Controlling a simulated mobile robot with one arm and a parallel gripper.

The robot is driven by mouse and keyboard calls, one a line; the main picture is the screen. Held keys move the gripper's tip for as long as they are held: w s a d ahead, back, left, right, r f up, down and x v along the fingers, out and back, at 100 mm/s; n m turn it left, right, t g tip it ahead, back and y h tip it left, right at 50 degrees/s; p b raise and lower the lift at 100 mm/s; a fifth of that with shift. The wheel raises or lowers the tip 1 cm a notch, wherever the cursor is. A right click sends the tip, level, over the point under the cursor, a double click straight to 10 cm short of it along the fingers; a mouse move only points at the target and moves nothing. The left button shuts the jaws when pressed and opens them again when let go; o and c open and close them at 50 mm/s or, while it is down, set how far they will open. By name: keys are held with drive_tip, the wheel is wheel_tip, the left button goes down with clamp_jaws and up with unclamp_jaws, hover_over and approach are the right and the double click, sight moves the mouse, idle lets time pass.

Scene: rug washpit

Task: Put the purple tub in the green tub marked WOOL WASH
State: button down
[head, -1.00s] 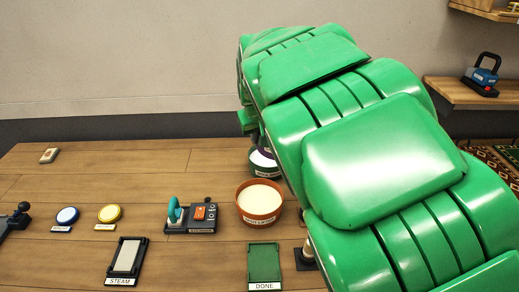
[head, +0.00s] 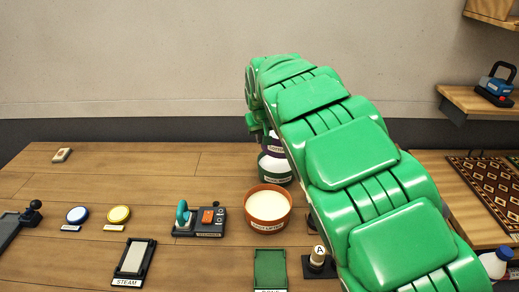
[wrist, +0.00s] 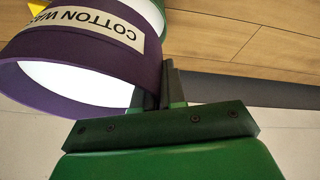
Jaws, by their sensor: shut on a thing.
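The purple tub (wrist: 82,75) has a white label reading COTTON WASH, upside down in the wrist view, and a pale inside. My gripper (wrist: 167,88) is shut on its wall. In the head view the purple tub (head: 278,147) shows partly behind my arm, just above and overlapping the green tub (head: 276,178). The green tub has pale contents and a label too small to read. I cannot tell whether the tubs touch. A green curved edge (wrist: 150,12) shows behind the purple tub in the wrist view.
An orange-brown tub (head: 268,212) with pale contents stands just in front of the green tub. A switch box (head: 205,220), a STEAM tray (head: 133,258), a green tray (head: 269,268) and a post marked A (head: 319,258) are nearer. The table's back left is mostly clear.

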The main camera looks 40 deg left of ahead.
drive_tip(key=shift+a+x, duration=0.15)
drive_tip(key=shift+x, duration=1.45)
drive_tip(key=shift+a+x, duration=0.15)
drive_tip(key=shift+x, duration=1.4)
drive_tip(key=shift+a+x, duration=0.2)
drive_tip(key=shift+x, duration=1.4)
drive_tip(key=shift+w+f, duration=0.1)
drive_tip(key=shift+f, duration=0.3)
drive_tip(key=c, duration=1.2)
unclamp_jaws()
drive_tip(key=shift+r, duration=0.4)
drive_tip(key=v, duration=1.2)
drive_tip(key=shift+d+r, duration=0.1)
drive_tip(key=shift+r, duration=0.05)
